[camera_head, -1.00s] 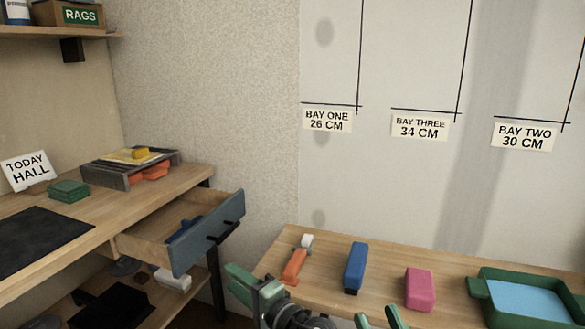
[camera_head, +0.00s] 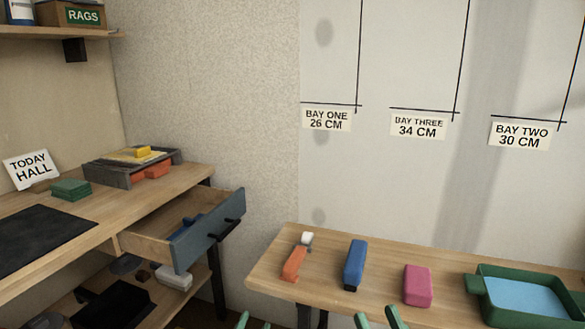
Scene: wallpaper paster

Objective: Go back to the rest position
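My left gripper (camera_head: 254,322) shows only as two green fingertips at the bottom edge, left of the right-hand table's front corner. The tips are apart with nothing seen between them. My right gripper (camera_head: 380,318) shows as two green fingertips at the bottom edge, in front of the table. Its tips are also apart, with nothing seen between them. The rest of both grippers is below the picture.
The right-hand table (camera_head: 330,285) holds an orange-handled tool (camera_head: 294,264), a blue block (camera_head: 355,264), a pink block (camera_head: 418,285) and a green tray (camera_head: 560,283). At left, a blue-fronted drawer (camera_head: 208,230) stands open under the workbench (camera_head: 120,207).

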